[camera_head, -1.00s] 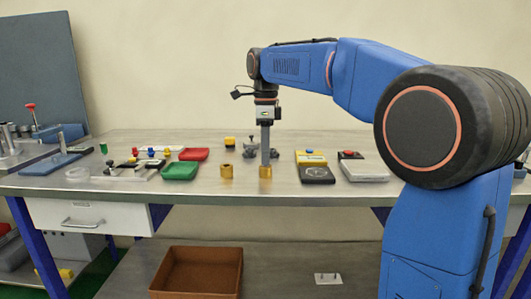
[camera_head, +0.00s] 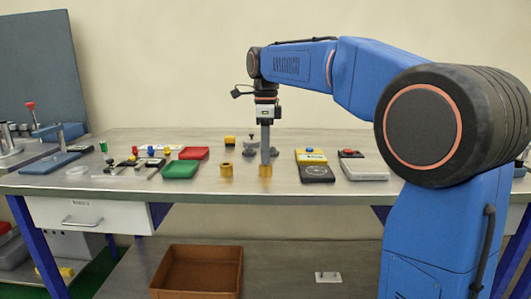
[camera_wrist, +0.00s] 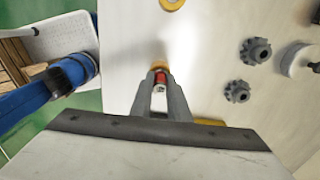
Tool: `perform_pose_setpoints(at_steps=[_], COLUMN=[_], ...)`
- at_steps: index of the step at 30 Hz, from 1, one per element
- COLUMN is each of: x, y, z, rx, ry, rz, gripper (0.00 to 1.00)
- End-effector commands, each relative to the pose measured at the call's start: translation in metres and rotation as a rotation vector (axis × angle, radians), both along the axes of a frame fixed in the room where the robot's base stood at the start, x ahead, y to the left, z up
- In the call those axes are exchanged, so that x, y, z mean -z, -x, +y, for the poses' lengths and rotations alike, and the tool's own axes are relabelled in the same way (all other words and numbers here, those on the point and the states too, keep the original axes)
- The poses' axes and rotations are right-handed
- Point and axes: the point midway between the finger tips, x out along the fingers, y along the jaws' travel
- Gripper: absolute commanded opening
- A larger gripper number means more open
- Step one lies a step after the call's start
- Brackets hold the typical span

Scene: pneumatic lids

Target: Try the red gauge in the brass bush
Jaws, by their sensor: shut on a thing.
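My gripper (camera_head: 265,160) points straight down over the right-hand brass bush (camera_head: 265,171) near the front of the bench. In the wrist view the fingers of my gripper (camera_wrist: 160,88) are shut on the red gauge (camera_wrist: 160,77), whose red end shows between the tips. Part of the brass bush (camera_wrist: 160,64) shows just beyond the red gauge. Whether the gauge is inside the bush or only above it I cannot tell. In the head view the fingers hide the gauge.
A second brass bush (camera_head: 227,170) stands close on the left. Dark gear-like parts (camera_head: 250,149) lie behind. A yellow and black device (camera_head: 316,172) stands on the right, a green tray (camera_head: 181,169) and a red tray (camera_head: 194,153) on the left.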

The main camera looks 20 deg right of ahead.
Motion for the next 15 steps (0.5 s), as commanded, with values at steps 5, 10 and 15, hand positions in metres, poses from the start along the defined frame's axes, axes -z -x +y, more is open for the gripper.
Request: perform_pose_setpoints(at_steps=[5, 10, 15], x=[-0.0016, -0.0044, -0.0071], y=[-0.0001, -0.0001, -0.0001], z=[0.0001, 0.0001, 0.0001], rx=[0.0, 0.0, 0.0], ry=[0.0, 0.0, 0.0], rz=[0.0, 0.0, 0.0], gripper=[0.0, 0.0, 0.0])
